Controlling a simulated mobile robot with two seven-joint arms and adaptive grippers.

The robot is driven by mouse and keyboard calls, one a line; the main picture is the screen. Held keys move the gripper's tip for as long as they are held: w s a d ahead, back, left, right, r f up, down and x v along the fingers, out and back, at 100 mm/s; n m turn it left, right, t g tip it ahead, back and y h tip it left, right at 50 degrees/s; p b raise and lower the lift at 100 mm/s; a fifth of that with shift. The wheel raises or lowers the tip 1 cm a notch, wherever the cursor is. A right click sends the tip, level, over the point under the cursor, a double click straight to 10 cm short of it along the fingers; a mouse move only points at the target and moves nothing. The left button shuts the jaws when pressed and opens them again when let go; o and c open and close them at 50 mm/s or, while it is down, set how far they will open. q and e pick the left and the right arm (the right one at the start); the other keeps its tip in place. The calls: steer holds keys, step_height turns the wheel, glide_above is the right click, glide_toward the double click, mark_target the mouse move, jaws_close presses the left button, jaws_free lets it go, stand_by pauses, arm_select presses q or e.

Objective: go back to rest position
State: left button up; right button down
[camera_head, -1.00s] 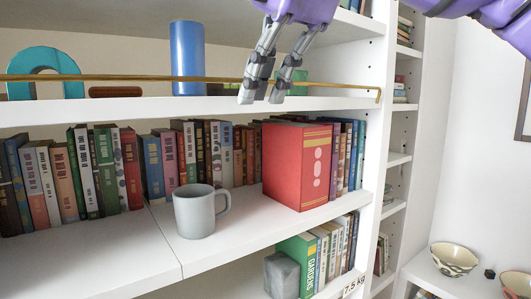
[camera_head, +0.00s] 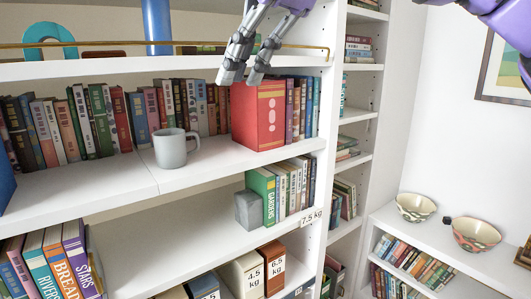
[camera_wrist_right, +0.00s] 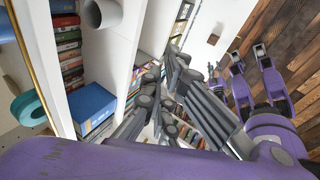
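My right gripper (camera_head: 244,77) hangs from the top of the head view. Its two grey fingers are apart with nothing between them. The fingertips appear in front of the shelf, overlapping the left edge of the large red book (camera_head: 258,118); I cannot tell the exact gap. In the right wrist view its grey fingers (camera_wrist_right: 160,88) show near the middle, also empty. My left gripper is not identifiable in these views.
A white bookshelf (camera_head: 200,187) fills the left and middle. A brass rail (camera_head: 290,47) runs along its upper shelf. A grey mug (camera_head: 171,150) and a grey block (camera_head: 247,210) stand on lower shelves. Two bowls (camera_head: 416,208) (camera_head: 476,234) stand on the low right unit.

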steer(key=a+f+n+g+y, duration=0.2)
steer(key=a+f+g+y, duration=0.3)
steer(key=f, duration=0.5)
steer(key=a+f+n+g+y, duration=0.2)
steer(key=a+f+g+y, duration=0.3)
steer(key=a+f, duration=0.4)
steer(key=w+d+f+m+t, duration=0.4)
steer(key=d+f+m+t, duration=0.4)
steer(key=f+m+t, duration=0.35)
steer(key=w+d+f+m+t, duration=0.5)
steer(key=d+f+m+t, duration=0.3)
steer(key=f+m+t, duration=0.3)
steer(key=s+d+f+m+h, duration=0.2)
steer(key=s+d+f+h, duration=0.15)
steer(key=f, duration=0.35)
steer(key=s+d+f+m+h, duration=0.2)
steer(key=d+f+h, duration=0.15)
steer(key=f, duration=0.45)
steer(key=s+d+f+m+h, duration=0.2)
steer(key=s+d+f+h, duration=0.1)
steer(key=d+f, duration=0.3)
steer(key=s+d+f+m+g+h, duration=0.1)
steer(key=s+d+f+g+h, duration=0.1)
steer(key=s+f, duration=0.6)
steer(key=s+d+f+g+h, duration=0.2)
steer(key=s+d+f+g, duration=0.2)
steer(key=s+f, duration=0.5)
steer(key=s, duration=0.4)
steer(key=shift+d+f+m+g, duration=0.2)
steer(key=shift+m+g, duration=0.15)
